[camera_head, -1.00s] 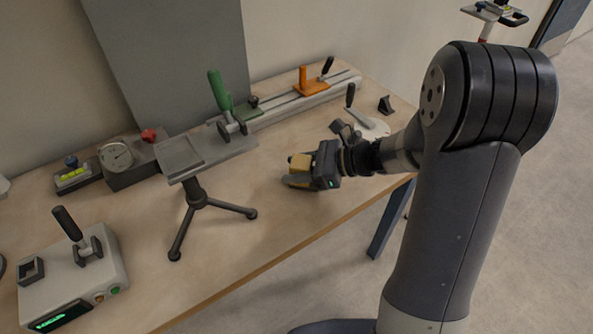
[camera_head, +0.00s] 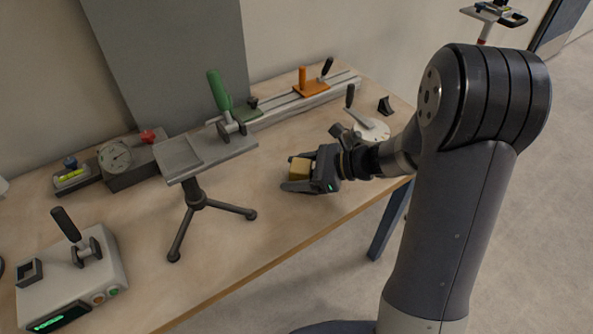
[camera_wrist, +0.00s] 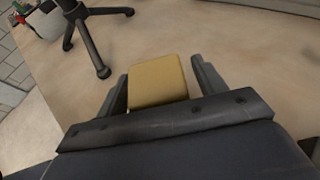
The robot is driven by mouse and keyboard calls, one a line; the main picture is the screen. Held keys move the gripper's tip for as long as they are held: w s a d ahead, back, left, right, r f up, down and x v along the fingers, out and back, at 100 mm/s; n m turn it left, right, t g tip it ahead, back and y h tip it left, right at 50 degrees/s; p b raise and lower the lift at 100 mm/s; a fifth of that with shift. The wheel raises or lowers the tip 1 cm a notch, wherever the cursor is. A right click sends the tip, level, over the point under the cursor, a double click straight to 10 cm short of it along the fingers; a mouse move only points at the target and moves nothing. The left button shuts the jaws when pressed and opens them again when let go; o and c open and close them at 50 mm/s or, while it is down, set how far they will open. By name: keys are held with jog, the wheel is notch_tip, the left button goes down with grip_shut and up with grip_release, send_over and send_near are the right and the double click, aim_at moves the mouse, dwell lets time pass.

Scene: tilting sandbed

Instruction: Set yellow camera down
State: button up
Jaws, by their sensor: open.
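The yellow camera (camera_head: 299,168) is a small yellow block at my gripper, on the right part of the wooden table. My gripper (camera_head: 290,178) is open, with its fingers low over the tabletop. In the wrist view the yellow camera (camera_wrist: 157,80) lies between the two open fingers of my gripper (camera_wrist: 160,82). A gap shows on its right side, and a narrower one on its left. It appears to rest on the table. Its underside and near end are hidden.
A black tripod (camera_head: 196,205) with a grey plate and green-handled clamp (camera_head: 220,100) stands left of my gripper. A rail with an orange clamp (camera_head: 312,86) lies behind. A white round base (camera_head: 370,130) is close behind my wrist. The table's front edge is near.

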jog(key=v, duration=1.2)
jog(key=shift+r+p, duration=0.15)
jog(key=shift+p, duration=0.25)
jog(key=shift+d, duration=0.1)
